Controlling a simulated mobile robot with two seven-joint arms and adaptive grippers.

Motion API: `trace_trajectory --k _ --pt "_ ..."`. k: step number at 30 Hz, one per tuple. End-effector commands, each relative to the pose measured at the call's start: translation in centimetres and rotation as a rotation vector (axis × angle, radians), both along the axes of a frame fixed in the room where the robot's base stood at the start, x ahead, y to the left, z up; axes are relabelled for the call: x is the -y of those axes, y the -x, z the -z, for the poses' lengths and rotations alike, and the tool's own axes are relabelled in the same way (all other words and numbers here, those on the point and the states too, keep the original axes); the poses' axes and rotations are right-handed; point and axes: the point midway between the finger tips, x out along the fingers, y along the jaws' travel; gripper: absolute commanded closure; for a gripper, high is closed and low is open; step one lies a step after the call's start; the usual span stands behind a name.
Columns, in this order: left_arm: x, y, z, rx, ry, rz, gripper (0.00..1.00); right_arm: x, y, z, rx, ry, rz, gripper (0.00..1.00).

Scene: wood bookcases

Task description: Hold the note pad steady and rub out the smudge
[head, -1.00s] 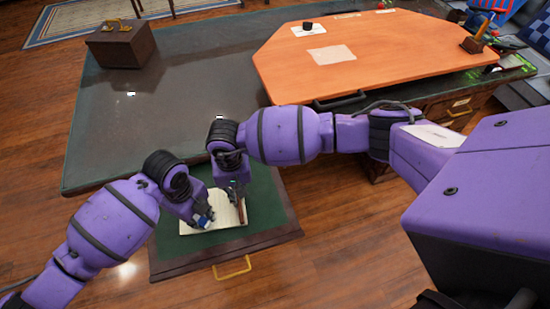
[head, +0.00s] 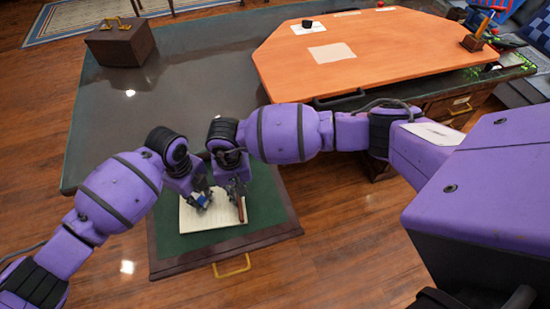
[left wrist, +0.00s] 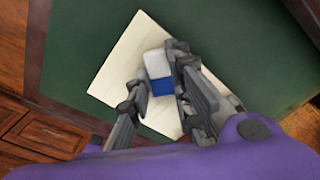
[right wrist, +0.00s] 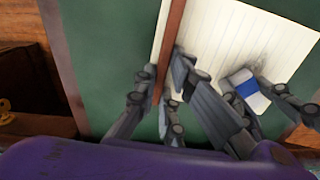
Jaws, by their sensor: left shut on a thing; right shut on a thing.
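The note pad (head: 205,217) lies on the green surface of a pulled-out drawer, its ruled page up and a brown strip along one edge. It also shows in the left wrist view (left wrist: 118,62) and the right wrist view (right wrist: 218,35). My right gripper (right wrist: 163,90) is shut on the pad's brown-strip edge. My left gripper (left wrist: 158,88) is shut on a blue and white eraser (right wrist: 244,88) over the page; contact with the paper is hard to tell. A faint grey smudge (right wrist: 259,60) shows beside the eraser, partly hidden by the gripper.
The drawer (head: 270,238) has a dark wooden front and a brass handle (head: 231,266). The dark desk top (head: 150,120) is behind it, with a brown box (head: 121,45) at the back left and an orange board (head: 390,75) at the right. My two grippers are close together.

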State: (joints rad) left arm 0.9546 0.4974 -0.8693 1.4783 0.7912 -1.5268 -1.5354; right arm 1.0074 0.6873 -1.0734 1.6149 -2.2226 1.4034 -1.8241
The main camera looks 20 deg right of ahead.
Motion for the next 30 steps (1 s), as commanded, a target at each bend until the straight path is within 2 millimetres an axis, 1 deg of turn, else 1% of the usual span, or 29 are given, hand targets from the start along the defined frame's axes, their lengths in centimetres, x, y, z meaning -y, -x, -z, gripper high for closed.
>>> trace_trajectory --k 4,10,13,21,30 --pt "0.3 -0.9 0.1 -0.001 0.001 0.001 1.0 -0.1 -0.3 -0.2 0.005 -0.001 -0.001 1.0" --pt "0.2 -1.0 -0.1 0.001 0.001 0.001 1.0 -0.1 -0.2 -0.2 0.003 -0.001 -0.003 1.0" --pt "0.1 -0.4 0.0 -0.001 0.0 0.0 1.0 -0.1 -0.2 -0.2 0.004 -0.001 -0.002 1.0" --pt "-0.5 1.9 0.3 -0.002 -0.001 0.001 1.0 -0.1 -0.2 -0.2 0.004 -0.001 -0.001 1.0" --pt "-0.9 3.2 0.4 -0.006 -0.003 0.001 1.0 -0.1 -0.3 -0.3 0.006 0.0 0.0 1.0"
